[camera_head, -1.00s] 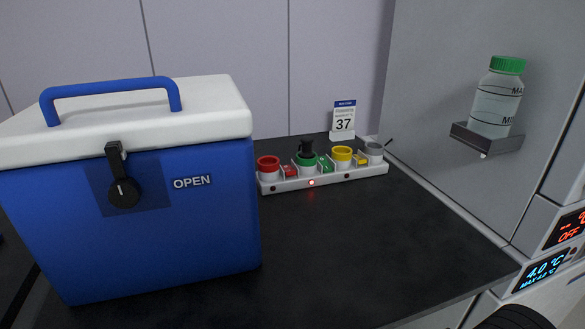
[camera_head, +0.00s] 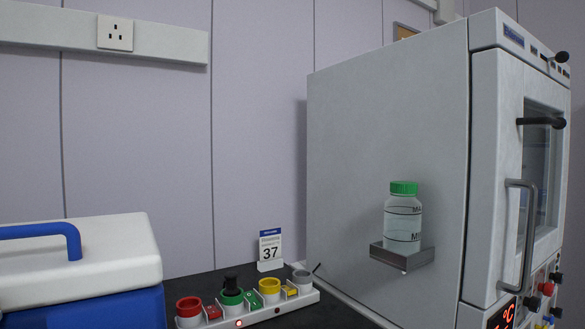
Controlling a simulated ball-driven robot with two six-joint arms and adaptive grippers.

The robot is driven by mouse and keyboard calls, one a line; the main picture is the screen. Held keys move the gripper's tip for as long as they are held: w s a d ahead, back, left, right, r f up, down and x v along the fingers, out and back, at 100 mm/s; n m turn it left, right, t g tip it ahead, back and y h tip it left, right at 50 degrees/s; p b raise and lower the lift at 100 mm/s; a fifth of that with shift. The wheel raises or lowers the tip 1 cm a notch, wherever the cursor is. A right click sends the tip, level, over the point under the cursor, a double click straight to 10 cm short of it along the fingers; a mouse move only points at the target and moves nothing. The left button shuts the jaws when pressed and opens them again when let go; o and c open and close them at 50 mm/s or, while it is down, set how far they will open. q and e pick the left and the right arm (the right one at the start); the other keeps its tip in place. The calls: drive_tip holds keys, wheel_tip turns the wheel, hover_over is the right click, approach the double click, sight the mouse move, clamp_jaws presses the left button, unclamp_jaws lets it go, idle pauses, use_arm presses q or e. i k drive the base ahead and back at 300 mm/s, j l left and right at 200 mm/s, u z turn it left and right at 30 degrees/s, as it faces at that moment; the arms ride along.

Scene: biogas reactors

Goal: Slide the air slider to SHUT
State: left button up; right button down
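A grey cabinet (camera_head: 390,125) with a glass front door stands at the right. A small black knob (camera_head: 559,57) sticks out at the top of its front, near small dark marks. It may be the air slider, but I cannot read any SHUT mark there. A longer black handle (camera_head: 540,122) crosses the upper door window, and a grey bar handle (camera_head: 520,235) is on the door. Neither of my grippers is in view.
A green-capped bottle (camera_head: 403,220) sits on a small shelf (camera_head: 402,258) on the cabinet's side. A blue and white cool box (camera_head: 115,260) is at left.

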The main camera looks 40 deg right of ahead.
sight(561, 57)
drive_tip(key=k+j+z, duration=0.3)
drive_tip(key=k, duration=0.15)
drive_tip(key=l+z, duration=0.1)
drive_tip(key=z, duration=1.7)
